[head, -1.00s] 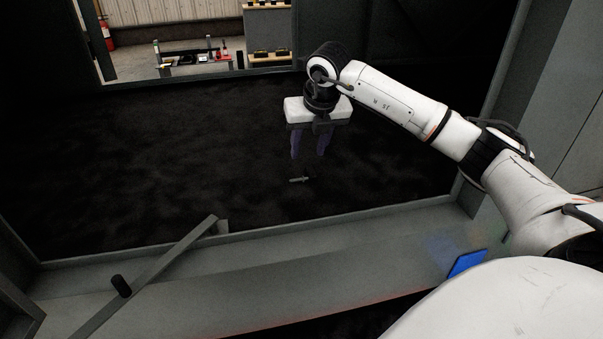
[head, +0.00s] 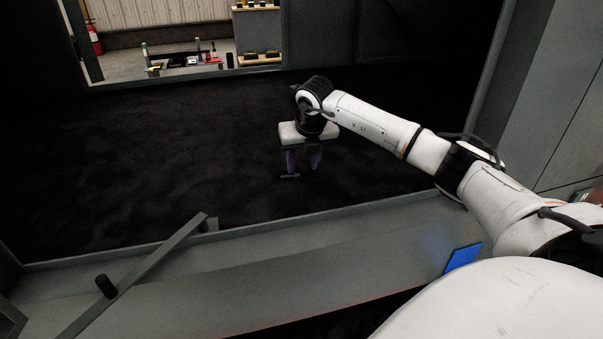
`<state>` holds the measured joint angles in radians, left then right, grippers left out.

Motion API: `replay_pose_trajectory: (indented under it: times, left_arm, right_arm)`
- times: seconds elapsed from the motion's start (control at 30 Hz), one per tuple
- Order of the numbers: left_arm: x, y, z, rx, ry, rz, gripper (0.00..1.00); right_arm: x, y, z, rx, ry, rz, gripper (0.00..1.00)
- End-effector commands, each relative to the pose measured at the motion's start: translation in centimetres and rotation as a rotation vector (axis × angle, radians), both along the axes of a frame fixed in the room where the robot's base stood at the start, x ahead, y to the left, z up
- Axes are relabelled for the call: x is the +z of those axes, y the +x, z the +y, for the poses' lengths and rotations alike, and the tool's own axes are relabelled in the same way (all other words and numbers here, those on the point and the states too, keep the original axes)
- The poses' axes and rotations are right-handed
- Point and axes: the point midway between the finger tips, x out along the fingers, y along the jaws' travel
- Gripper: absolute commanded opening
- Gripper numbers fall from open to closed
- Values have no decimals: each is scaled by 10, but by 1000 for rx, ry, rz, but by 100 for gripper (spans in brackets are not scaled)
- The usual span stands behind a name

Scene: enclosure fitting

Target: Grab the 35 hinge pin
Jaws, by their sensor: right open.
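The hinge pin (head: 290,176) is a small grey pin lying on the dark floor of the enclosure, near the middle of the head view. My right gripper (head: 303,170) is open and points down, with its fingers right at the pin. The left finger is close to the pin's middle and the right finger is off its right end. I cannot tell whether the pin is between the fingers or in front of them. My left gripper is not in view.
A grey sill (head: 250,266) runs along the enclosure's front edge. A slanted grey bar (head: 150,262) with a black knob (head: 105,286) stands at the left. A blue plate (head: 462,259) is on the sill at the right. The dark floor around the pin is clear.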

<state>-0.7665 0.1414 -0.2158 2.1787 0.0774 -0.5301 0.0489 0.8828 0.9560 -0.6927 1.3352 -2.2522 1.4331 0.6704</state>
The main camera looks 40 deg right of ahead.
Motion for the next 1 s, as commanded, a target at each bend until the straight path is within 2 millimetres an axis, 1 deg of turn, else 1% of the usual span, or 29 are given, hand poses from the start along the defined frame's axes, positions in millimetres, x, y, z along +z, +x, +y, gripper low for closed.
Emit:
replay_pose_trajectory:
  times: [0.1,0.13,0.37,0.57,0.67,0.77,1.0]
  left_arm:
    - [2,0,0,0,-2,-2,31]
    - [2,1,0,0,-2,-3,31]
    - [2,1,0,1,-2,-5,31]
    - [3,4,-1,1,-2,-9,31]
    - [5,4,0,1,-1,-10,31]
    - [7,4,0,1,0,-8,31]
    - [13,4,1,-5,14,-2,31]
  right_arm:
    - [0,0,0,0,0,0,41]
    - [0,0,0,0,0,0,39]
    - [0,0,0,0,0,0,0]
    - [1,0,0,0,0,0,0]
    - [5,0,0,0,0,-1,0]
    - [17,0,0,0,0,-2,0]
    - [67,1,-1,-1,-1,-4,0]
